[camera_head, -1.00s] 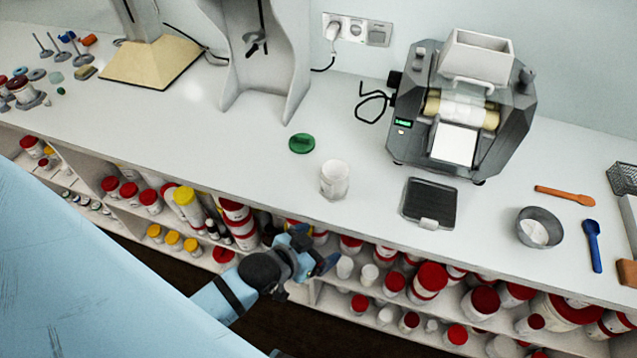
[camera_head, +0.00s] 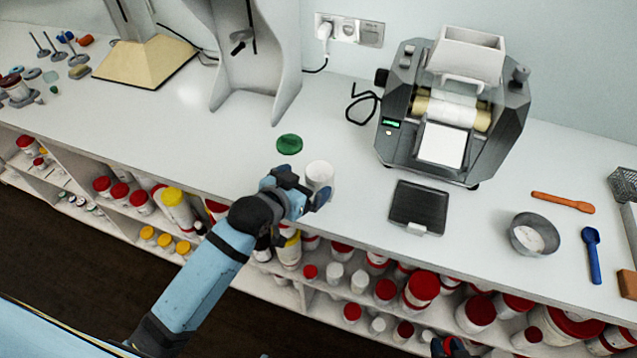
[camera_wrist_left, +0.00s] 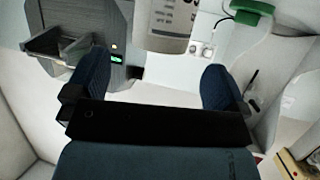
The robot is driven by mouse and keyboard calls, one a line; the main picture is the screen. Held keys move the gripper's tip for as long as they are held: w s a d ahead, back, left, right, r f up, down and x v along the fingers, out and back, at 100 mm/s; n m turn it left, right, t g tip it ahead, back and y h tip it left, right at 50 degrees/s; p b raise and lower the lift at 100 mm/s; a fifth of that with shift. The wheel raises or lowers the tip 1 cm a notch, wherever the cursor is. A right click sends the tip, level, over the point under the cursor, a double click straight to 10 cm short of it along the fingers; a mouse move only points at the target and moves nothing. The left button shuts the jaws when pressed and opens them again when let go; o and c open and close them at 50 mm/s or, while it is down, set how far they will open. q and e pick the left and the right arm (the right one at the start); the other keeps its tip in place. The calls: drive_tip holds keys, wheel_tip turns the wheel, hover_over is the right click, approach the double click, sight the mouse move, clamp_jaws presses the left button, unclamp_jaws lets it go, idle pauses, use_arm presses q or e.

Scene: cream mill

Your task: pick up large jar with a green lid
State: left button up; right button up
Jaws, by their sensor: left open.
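A white jar (camera_head: 319,173) without a lid stands upright near the front edge of the counter. A green lid (camera_head: 289,144) lies flat on the counter, behind and left of it. My left gripper (camera_head: 305,190) is open at the front of the jar and hides its lower part. In the left wrist view the jar (camera_wrist_left: 168,25) shows beyond the two spread fingers (camera_wrist_left: 152,88), with the green lid (camera_wrist_left: 248,10) to its right. Nothing is visible between the fingertips. Part of my right gripper (camera_head: 449,346) shows at the bottom edge; its fingers are unclear.
A roller mill (camera_head: 455,115) stands behind right, with a dark scale (camera_head: 418,207) before it. A bowl (camera_head: 534,235), orange spatula (camera_head: 562,202) and blue spoon (camera_head: 592,254) lie right. A grey stand (camera_head: 258,60) is behind. Shelves below hold many red-lidded jars (camera_head: 422,288).

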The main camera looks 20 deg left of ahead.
sight(327, 165)
use_arm(q)
drive_tip(key=x, duration=0.4)
drive_tip(key=p+x, duration=0.1)
drive_tip(key=x, duration=0.2)
drive_tip(key=shift+w+r, duration=0.1)
drive_tip(key=shift+r, duration=0.3)
drive_tip(key=shift+a, duration=0.1)
drive_tip(key=c, duration=1.2)
drive_tip(key=shift+o, duration=0.2)
drive_tip(key=shift+r, duration=0.1)
